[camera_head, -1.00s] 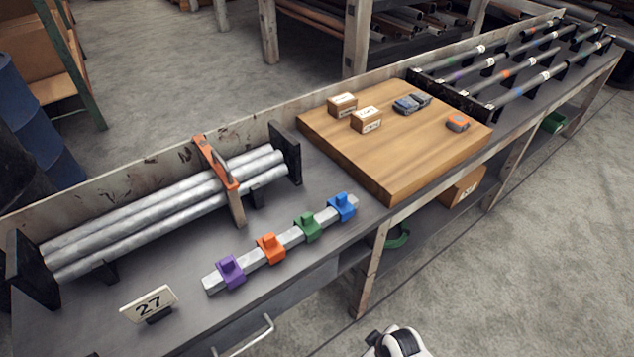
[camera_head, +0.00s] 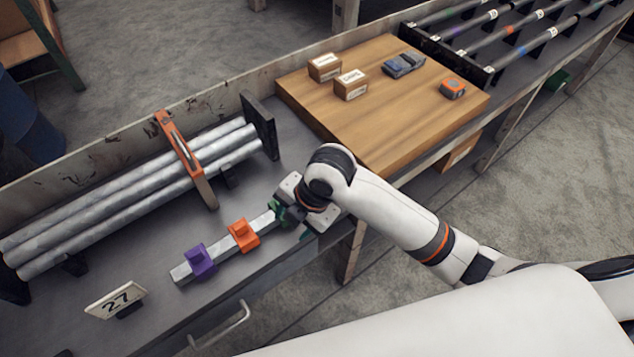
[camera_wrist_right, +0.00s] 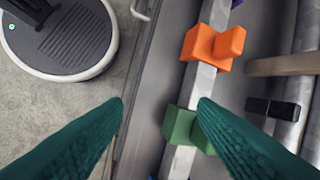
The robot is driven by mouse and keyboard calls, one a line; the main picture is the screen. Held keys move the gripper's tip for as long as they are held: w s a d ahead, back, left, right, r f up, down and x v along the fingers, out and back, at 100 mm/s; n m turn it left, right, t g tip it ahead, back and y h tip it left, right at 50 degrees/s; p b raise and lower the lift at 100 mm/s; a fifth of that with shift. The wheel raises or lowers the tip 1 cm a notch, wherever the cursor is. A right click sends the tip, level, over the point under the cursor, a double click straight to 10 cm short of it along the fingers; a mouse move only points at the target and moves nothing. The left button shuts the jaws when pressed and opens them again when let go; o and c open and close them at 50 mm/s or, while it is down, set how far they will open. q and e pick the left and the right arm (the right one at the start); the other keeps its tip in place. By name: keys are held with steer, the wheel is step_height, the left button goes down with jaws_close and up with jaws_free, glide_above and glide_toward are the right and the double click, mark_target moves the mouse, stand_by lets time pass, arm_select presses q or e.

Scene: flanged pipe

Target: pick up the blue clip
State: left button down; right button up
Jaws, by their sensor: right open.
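The blue clip is hidden behind my right gripper (camera_head: 285,212) in the head view. In the right wrist view, only a thin blue sliver of the blue clip (camera_wrist_right: 152,177) shows at the bottom edge, between the fingers. The green clip (camera_wrist_right: 181,125) sits on the grey bar (camera_wrist_right: 199,85), close to one fingertip. The orange clip (camera_head: 243,235) and purple clip (camera_head: 199,261) are farther along the bar. My right gripper has dark green fingers (camera_wrist_right: 160,103) spread apart, with nothing visibly held. It is over the bar's right end. My left gripper is not in view.
Several silver pipes (camera_head: 120,196) lie in a rack behind the bar, under an orange-topped clamp (camera_head: 176,142). A wooden board (camera_head: 400,112) with small boxes stands to the right. A "27" sign (camera_head: 115,300) is at the front left.

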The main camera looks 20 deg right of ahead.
steer(key=w+d+r+n+g+h, duration=0.1)
steer(key=w+d+r+n+h, duration=0.1)
steer(key=w+d+r+n, duration=0.35)
steer(key=w+d+r+n+g+h, duration=0.1)
steer(key=w+d+r+n+h, duration=0.15)
steer(key=w+n, duration=0.5)
steer(key=shift+n+y, duration=0.45)
steer(key=shift+n, duration=0.35)
steer(key=f, duration=0.1)
steer(key=s+f, duration=0.1)
steer(key=f, duration=0.3)
steer(key=shift+s+d+f+p, duration=0.15)
steer(key=shift+s+d+p, duration=0.05)
steer(key=shift+d+p, duration=0.15)
steer(key=shift+s+f+p, duration=0.2)
steer(key=shift+f+p, duration=0.05)
steer(key=shift+f, duration=1.15)
steer(key=shift+s+f+p, duration=0.15)
steer(key=shift+f+p, duration=0.05)
steer(key=shift+f, duration=1.15)
steer(key=shift+c, duration=0.5)
steer(key=c, duration=0.7)
